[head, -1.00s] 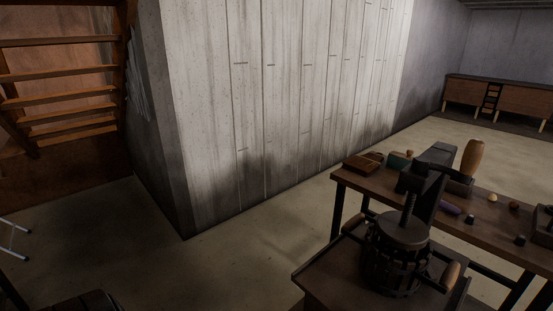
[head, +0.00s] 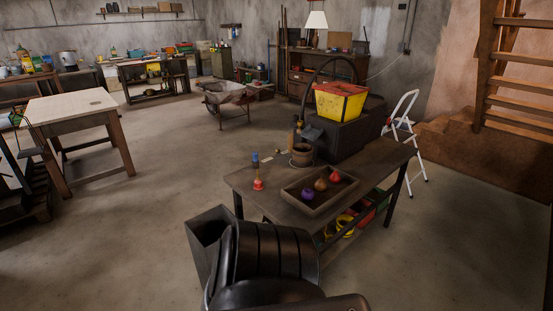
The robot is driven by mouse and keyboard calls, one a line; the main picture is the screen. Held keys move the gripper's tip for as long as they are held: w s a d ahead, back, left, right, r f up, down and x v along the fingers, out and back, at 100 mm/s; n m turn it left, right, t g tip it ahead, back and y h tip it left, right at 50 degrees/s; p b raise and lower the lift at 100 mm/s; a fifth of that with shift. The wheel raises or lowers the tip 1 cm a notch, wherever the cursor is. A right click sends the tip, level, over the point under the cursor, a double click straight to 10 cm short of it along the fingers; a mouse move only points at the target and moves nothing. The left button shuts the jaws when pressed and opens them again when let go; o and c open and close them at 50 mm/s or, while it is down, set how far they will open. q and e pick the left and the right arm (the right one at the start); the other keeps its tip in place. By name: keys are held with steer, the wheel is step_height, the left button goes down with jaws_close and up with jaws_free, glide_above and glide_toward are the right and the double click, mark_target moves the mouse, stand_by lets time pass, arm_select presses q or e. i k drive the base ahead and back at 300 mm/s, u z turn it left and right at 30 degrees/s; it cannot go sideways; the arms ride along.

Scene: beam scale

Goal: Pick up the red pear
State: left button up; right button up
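A red, pear-like fruit (head: 335,176) lies in the right end of a shallow dark tray (head: 297,205) on the dark wooden table. A brown pear-shaped thing (head: 320,184) and a purple round thing (head: 307,194) lie in the same tray, to its left. Another small orange-red thing, wider at the bottom (head: 258,184), stands on the table left of the tray; it is too small to tell what it is. Neither of my grippers is in view.
A brown pot (head: 302,155) and a yellow-and-red container (head: 340,102) on a dark block stand at the table's back. A white stepladder (head: 403,128) is at its right. A large black ribbed shape (head: 272,252) fills the near front.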

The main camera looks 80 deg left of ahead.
mark_target(334, 177)
steer(key=u, duration=1.8)
steer(key=i, duration=0.95)
steer(key=z, duration=0.05)
